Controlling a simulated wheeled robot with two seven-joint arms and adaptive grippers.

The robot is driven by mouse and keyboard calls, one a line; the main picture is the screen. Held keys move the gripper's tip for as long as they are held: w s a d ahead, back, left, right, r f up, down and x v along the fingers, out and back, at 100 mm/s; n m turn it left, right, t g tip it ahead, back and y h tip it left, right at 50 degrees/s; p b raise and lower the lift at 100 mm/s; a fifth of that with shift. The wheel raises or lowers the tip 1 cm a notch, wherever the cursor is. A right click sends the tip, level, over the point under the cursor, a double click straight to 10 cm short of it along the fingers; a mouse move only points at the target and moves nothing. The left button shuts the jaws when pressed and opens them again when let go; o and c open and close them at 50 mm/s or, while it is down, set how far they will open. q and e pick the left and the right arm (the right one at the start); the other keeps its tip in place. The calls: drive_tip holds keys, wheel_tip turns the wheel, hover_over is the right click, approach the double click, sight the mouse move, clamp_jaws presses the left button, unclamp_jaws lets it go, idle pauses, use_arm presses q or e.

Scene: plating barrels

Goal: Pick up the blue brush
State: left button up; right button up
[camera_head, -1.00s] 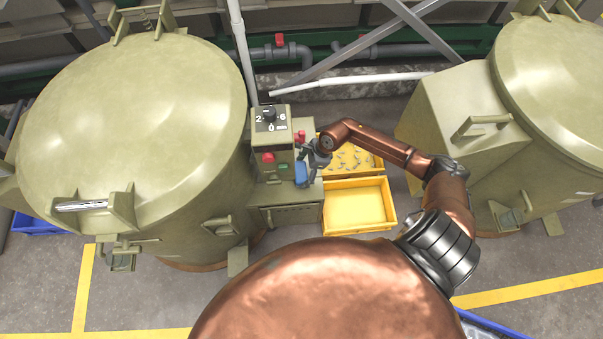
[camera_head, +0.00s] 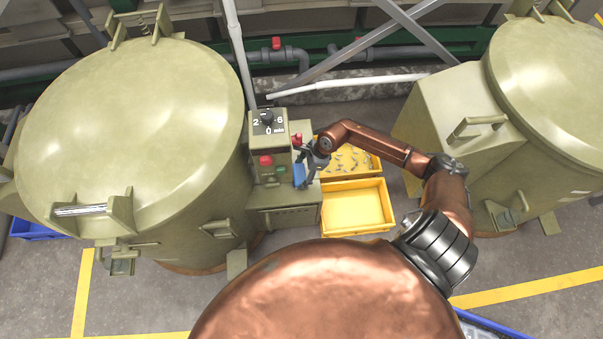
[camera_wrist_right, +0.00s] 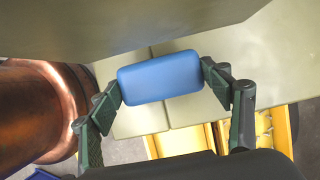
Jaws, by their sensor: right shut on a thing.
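The blue brush (camera_head: 299,174) is at the control box beside the left barrel, above its ledge. In the right wrist view it shows as a blue rounded block (camera_wrist_right: 160,78) between the two fingers. My right gripper (camera_head: 308,162) is shut on it, with one fingertip against each end; in the right wrist view the gripper (camera_wrist_right: 162,82) spans the block's length. I cannot tell whether the brush still touches the ledge. Its bristles are hidden. My left gripper is not in view.
The control box (camera_head: 268,135) has a dial and red and green buttons. Two yellow trays stand to its right: the rear tray (camera_head: 378,163) holds small metal parts, the front tray (camera_head: 357,207) is empty. Large barrels (camera_head: 130,130) (camera_head: 550,90) flank this area.

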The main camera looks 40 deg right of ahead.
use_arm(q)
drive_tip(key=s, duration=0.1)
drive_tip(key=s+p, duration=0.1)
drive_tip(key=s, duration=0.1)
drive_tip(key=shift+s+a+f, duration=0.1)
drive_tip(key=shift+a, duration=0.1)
use_arm(e)
drive_tip(key=s+d, duration=0.4)
drive_tip(key=d, duration=0.3)
drive_tip(key=s+d, duration=0.5)
drive_tip(key=d, duration=0.3)
drive_tip(key=shift+s, duration=0.1)
